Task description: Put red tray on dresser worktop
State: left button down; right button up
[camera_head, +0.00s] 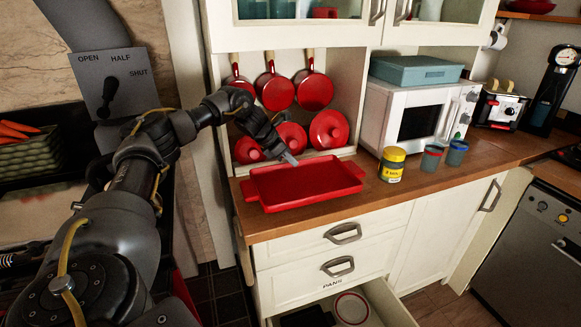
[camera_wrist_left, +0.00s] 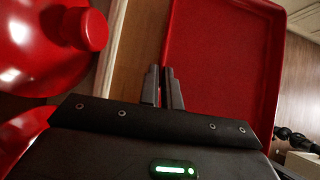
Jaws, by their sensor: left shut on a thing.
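The red tray (camera_head: 308,187) is at the left end of the wooden dresser worktop (camera_head: 405,183), level, with its front edge close to the worktop's front edge. I cannot tell whether it rests fully on the wood or sits just above it. My left gripper (camera_head: 291,159) reaches in over the tray's back side and is shut on its rim. In the left wrist view, the closed fingers (camera_wrist_left: 164,86) are at the rim of the tray (camera_wrist_left: 222,60), with a strip of wood beside it. My right gripper is not in view.
Red pans (camera_head: 274,91) hang and red lids (camera_head: 329,129) stand behind the tray. A yellow jar (camera_head: 392,165), two cups (camera_head: 431,158), a microwave (camera_head: 415,115) and a toaster (camera_head: 499,107) stand to the right. An open drawer (camera_head: 375,306) juts out below.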

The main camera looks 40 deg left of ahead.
aim_at(290, 168)
pick_arm(q)
jog(key=shift+w+a+f+p, duration=0.15)
jog(key=shift+f+p, duration=0.1)
jog(key=shift+f, duration=0.7)
jog(key=shift+w+a+f+p, duration=0.1)
jog(key=shift+f+p, duration=0.15)
jog(key=shift+f, duration=0.65)
jog(key=shift+s, duration=0.1)
jog(key=c, duration=1.6)
grip_release()
jog(key=shift+r, duration=0.1)
jog(key=v, duration=1.2)
jog(key=shift+b, duration=0.45)
